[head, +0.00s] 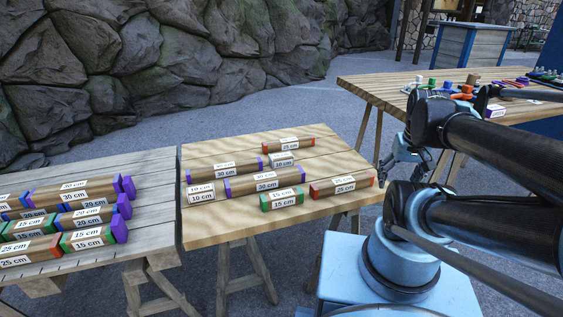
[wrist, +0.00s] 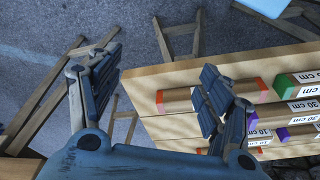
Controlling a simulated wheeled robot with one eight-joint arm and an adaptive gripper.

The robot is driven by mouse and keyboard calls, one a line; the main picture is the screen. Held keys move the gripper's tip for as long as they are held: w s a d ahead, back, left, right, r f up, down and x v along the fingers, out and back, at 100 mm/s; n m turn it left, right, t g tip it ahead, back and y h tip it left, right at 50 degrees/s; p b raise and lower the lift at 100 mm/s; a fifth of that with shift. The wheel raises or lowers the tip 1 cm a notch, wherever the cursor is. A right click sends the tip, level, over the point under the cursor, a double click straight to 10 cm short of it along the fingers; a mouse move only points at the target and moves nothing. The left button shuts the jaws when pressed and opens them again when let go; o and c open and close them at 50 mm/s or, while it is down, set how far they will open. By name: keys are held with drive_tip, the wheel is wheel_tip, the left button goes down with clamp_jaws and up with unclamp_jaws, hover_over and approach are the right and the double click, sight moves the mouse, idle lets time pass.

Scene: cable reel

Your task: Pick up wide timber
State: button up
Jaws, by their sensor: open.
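Several labelled timbers lie on the middle wooden table (head: 215,228); I cannot tell which one is meant by the wide timber. A red-ended 25 cm timber (head: 341,186) lies near its right edge, and a purple-ended 30 cm timber (head: 264,183) lies in the middle. A green-ended 15 cm timber (head: 282,200) is at the front. My gripper (head: 388,168) is open and empty beside the table's right edge. In the wrist view my gripper (wrist: 160,66) has its right finger partly covering a red-ended timber (wrist: 178,101); its left finger is over the floor.
A left table (head: 150,245) holds stacked timbers (head: 85,190) with coloured ends. A back-right table (head: 375,87) carries small tools and parts. Trestle legs (head: 250,270) stand below the middle table. A rock wall (head: 150,60) is behind.

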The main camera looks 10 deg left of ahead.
drive_tip(key=w+a+r+n+g+y, duration=0.1)
drive_tip(key=w+a+r+n, duration=0.3)
drive_tip(key=w+a+n, duration=0.3)
drive_tip(key=w+a+r+n+g+y, duration=0.1)
drive_tip(key=w+a+r+n, duration=0.35)
drive_tip(key=w+a, duration=0.35)
drive_tip(key=n+g+y, duration=0.2)
drive_tip(key=n+g, duration=0.1)
drive_tip(key=n, duration=0.9)
hover_over(282, 155)
drive_tip(key=w+d, duration=0.4)
drive_tip(key=d, duration=0.1)
wheel_tip(282, 155, down, 4)
drive_tip(key=f, duration=0.1)
drive_tip(key=x, duration=1.1)
drive_tip(key=shift+w+d+f, duration=0.1)
drive_tip(key=shift+w+f, duration=0.1)
drive_tip(key=shift+w, duration=0.1)
drive_tip(key=x, duration=0.4)
drive_tip(key=shift+s, duration=0.4)
drive_tip(key=shift+s+f, duration=0.15)
drive_tip(key=shift+f, duration=0.4)
drive_tip(key=shift+f, duration=0.25)
drive_tip(key=c, duration=1.2)
